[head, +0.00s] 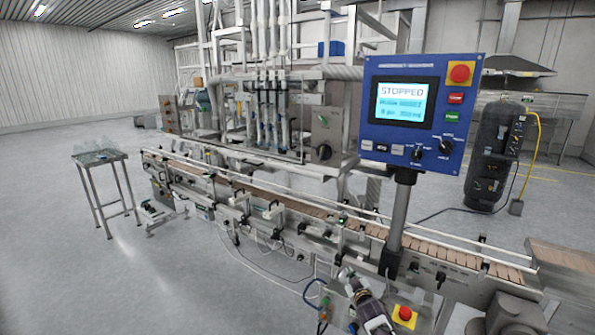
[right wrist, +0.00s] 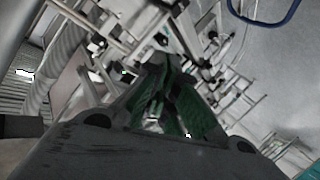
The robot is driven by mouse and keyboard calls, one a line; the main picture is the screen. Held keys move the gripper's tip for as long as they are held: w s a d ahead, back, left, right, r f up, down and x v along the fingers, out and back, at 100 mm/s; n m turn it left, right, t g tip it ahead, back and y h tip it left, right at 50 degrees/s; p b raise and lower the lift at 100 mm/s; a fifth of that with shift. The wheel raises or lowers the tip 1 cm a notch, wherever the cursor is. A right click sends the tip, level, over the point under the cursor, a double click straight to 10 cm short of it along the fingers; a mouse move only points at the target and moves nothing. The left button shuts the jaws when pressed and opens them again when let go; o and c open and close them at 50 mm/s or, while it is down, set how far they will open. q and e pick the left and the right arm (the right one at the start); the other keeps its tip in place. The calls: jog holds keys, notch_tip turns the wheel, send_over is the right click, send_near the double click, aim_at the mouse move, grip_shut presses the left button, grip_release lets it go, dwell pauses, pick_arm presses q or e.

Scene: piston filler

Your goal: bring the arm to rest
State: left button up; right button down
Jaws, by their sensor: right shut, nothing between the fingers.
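My right gripper (head: 350,283) shows at the bottom of the head view, in front of the conveyor, below the blue control panel. It is shut and empty. In the right wrist view the gripper (right wrist: 160,75) has its dark fingers with green pads together, with machine frame parts beyond the tips. I cannot tell from these views whether it touches anything. My left gripper is in neither view.
The blue control panel (head: 422,112) reads STOPPED on its screen. The conveyor (head: 310,208) runs across the middle. A red stop button (head: 405,313) on a yellow box sits right of my gripper. A small table (head: 102,158) stands at the left. Open floor lies at front left.

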jog(key=s+d+f+m+g, duration=0.1)
jog(key=s+f+g, duration=0.2)
jog(key=s+f, duration=0.8)
jog(key=s+d+f+m+g, duration=0.15)
jog(key=s+f, duration=0.55)
jog(key=f, duration=0.7)
jog(key=s+d+f+m+g, duration=0.1)
jog(key=s+f+g, duration=0.2)
jog(key=s+f, duration=0.85)
jog(key=s+f+g, duration=0.2)
jog(key=s+f, duration=0.3)
jog(key=s, duration=0.9)
jog(key=s+d+f+g, duration=0.1)
jog(key=s+f, duration=0.4)
jog(key=s, duration=0.9)
jog(key=s+d+f+g, duration=0.1)
jog(key=s+f+g, duration=0.2)
jog(key=s, duration=1.1)
notch_tip(320, 180, down, 3)
jog(key=shift+s+r+h, duration=0.2)
jog(key=shift+s+h, duration=0.15)
jog(key=shift+h, duration=0.05)
jog(key=shift+d+g, duration=0.15)
jog(key=shift+g, duration=0.1)
